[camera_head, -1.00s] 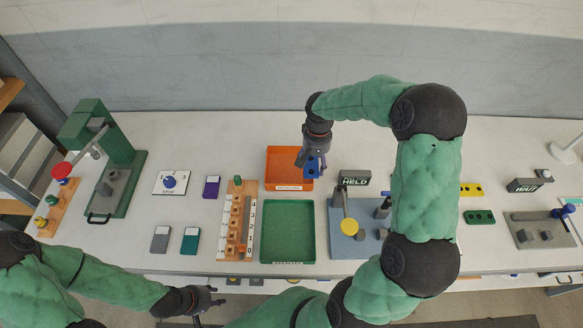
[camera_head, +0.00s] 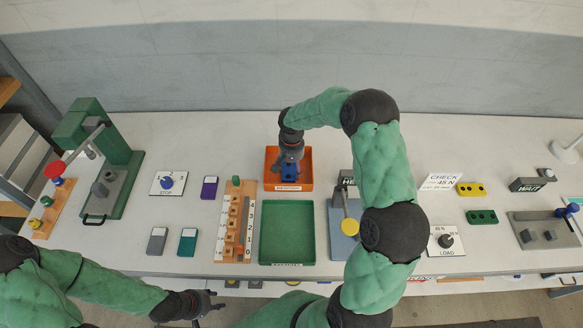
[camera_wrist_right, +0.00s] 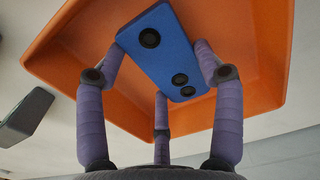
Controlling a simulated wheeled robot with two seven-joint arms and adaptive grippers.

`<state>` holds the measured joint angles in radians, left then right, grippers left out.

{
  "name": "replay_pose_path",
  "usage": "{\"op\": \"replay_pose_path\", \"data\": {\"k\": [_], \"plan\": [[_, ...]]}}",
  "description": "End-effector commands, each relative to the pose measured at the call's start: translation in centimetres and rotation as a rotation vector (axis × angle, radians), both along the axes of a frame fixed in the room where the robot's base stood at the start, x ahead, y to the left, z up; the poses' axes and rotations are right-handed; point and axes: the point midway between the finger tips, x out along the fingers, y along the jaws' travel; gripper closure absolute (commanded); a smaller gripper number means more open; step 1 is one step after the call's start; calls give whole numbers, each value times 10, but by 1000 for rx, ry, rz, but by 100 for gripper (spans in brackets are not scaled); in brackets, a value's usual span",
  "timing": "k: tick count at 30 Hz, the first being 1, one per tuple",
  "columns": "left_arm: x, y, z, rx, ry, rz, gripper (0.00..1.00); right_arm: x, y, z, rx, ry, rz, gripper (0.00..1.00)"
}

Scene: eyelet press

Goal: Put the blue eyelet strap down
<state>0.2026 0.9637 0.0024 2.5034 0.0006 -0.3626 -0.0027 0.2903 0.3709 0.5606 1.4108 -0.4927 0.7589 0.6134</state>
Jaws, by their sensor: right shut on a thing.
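The blue eyelet strap (camera_head: 289,170) is in my right gripper (camera_head: 289,174), which is over the orange tray (camera_head: 289,187) in the head view. In the right wrist view, the fingers (camera_wrist_right: 162,75) are shut on the strap (camera_wrist_right: 165,58), and its dark round eyelets face the camera. The orange tray (camera_wrist_right: 75,55) spreads out behind the strap. I cannot tell whether the strap touches the tray floor. My left gripper (camera_head: 212,302) is low at the front edge of the table, its fingers spread and empty.
A green tray (camera_head: 287,232) stands in front of the orange one. A wooden numbered rack (camera_head: 237,225) is to its left and a blue fixture (camera_head: 343,240) to its right. Yellow (camera_head: 471,189) and green (camera_head: 482,217) straps lie farther right. The table behind the orange tray is clear.

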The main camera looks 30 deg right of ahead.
Motion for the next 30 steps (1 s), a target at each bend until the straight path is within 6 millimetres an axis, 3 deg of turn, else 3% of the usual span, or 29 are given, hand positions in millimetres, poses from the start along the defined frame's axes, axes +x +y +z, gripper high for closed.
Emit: {"op": "replay_pose_path", "data": {"k": [11,12,14,15,26,30], "plan": [[0,0,-3,0,0,0,60,1,0,-4,0,-2,0,64],[0,0,-4,0,0,0,60,1,0,-5,0,-2,0,29],[0,0,-3,0,0,0,60,1,0,-4,0,-2,0,12],[0,0,-3,0,0,0,60,1,0,-4,0,-2,0,8],[0,0,-2,0,0,0,60,1,0,-3,0,-2,0,8],[0,0,2,0,0,0,60,1,-1,8,-2,-5,-1,8]]}}
